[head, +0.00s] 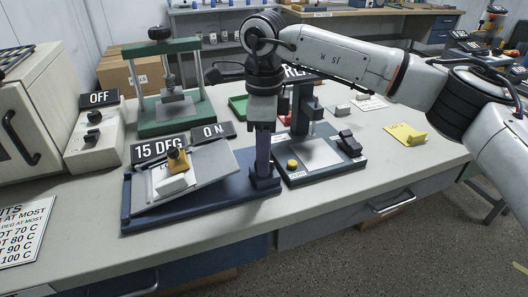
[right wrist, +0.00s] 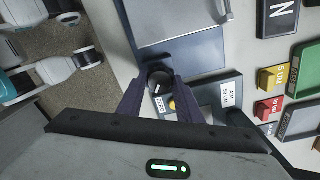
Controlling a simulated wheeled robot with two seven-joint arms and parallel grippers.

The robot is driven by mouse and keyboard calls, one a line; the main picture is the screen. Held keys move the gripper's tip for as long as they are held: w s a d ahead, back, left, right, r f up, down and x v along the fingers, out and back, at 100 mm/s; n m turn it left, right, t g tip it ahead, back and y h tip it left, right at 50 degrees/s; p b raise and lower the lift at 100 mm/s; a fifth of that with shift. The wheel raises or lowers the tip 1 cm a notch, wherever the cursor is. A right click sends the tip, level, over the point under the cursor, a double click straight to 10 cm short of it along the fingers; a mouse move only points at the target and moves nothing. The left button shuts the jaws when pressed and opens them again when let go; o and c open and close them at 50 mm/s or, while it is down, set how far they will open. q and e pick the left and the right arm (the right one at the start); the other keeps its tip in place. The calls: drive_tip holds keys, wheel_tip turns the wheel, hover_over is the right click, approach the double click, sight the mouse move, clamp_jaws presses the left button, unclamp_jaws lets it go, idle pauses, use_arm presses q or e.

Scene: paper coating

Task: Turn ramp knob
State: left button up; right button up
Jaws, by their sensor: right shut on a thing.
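The ramp device has a dark blue base (head: 222,193) with a tilted pale plate (head: 205,165) on it. A "15 DEG" sign (head: 158,149) and an "ON" sign (head: 213,131) stand behind it. The ramp knob (right wrist: 159,82) is round and black with a white pointer line, at the end of the blue base. My right gripper (head: 264,172) reaches straight down onto the block at the base's right end. In the right wrist view its two dark fingers are shut on the knob's sides. In the head view the fingers hide the knob. My left gripper is not in view.
Right of the ramp stands a device with a yellow button (head: 292,164) and a dark base (head: 325,165). A green press (head: 174,115) stands behind, and an "OFF" switch box (head: 95,137) is at left.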

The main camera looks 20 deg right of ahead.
drive_tip(key=shift+m, duration=2.2)
drive_tip(key=o, duration=1)
drive_tip(key=shift+o, duration=0.2)
wheel_tip(320, 180, up, 10)
drive_tip(key=shift+r+p, duration=0.2)
drive_tip(key=shift+p, duration=0.1)
